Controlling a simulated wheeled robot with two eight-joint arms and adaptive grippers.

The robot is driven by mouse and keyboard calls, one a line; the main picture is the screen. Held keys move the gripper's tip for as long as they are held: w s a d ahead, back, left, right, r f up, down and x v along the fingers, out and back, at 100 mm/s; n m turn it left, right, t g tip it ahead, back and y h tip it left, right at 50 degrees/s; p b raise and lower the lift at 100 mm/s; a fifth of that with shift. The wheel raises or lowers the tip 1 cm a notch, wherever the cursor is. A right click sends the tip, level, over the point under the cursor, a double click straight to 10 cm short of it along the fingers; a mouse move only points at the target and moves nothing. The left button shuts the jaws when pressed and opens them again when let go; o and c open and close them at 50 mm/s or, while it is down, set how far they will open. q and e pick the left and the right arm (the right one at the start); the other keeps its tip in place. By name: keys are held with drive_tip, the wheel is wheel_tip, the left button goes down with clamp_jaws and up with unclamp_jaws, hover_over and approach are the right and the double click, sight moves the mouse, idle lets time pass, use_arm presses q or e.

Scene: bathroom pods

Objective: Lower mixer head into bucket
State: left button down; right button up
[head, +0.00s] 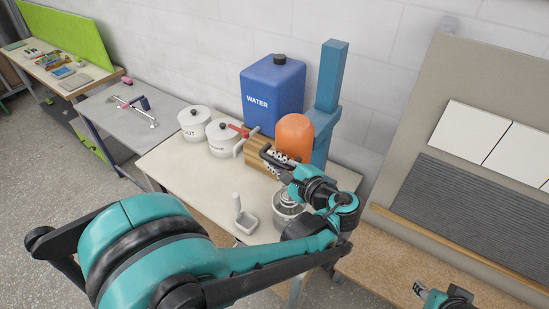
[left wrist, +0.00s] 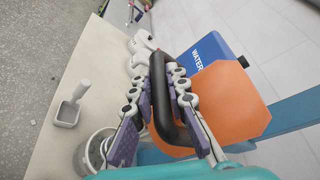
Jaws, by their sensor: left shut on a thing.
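The mixer has a blue upright stand (head: 328,90) and an orange rounded head (head: 294,137). The orange head fills the middle of the left wrist view (left wrist: 215,105). My left gripper (head: 274,162) is shut on the mixer's black bar handle (left wrist: 160,105), with its fingers on both sides of the bar. The grey bucket (head: 289,222) stands at the table's front edge, below my left gripper and partly behind my arm. It also shows in the left wrist view (left wrist: 84,160). How far the mixing tool reaches into it is hard to tell. Part of my right gripper (head: 438,296) shows at the bottom right.
A blue water tank (head: 272,95), two white pots (head: 193,123) and a tan ribbed object (head: 256,158) stand behind on the table (head: 190,175). A small white scoop (head: 245,220) lies left of the bucket. A tiled board (head: 470,130) leans at the right.

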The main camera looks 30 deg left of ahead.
use_arm(q)
wheel_tip(320, 180, down, 13)
drive_tip(key=b, duration=0.9)
drive_tip(key=shift+s, duration=0.1)
drive_tip(key=c, duration=1.5)
unclamp_jaws()
drive_tip(key=v, duration=1.2)
drive_tip(key=shift+d+r, duration=0.1)
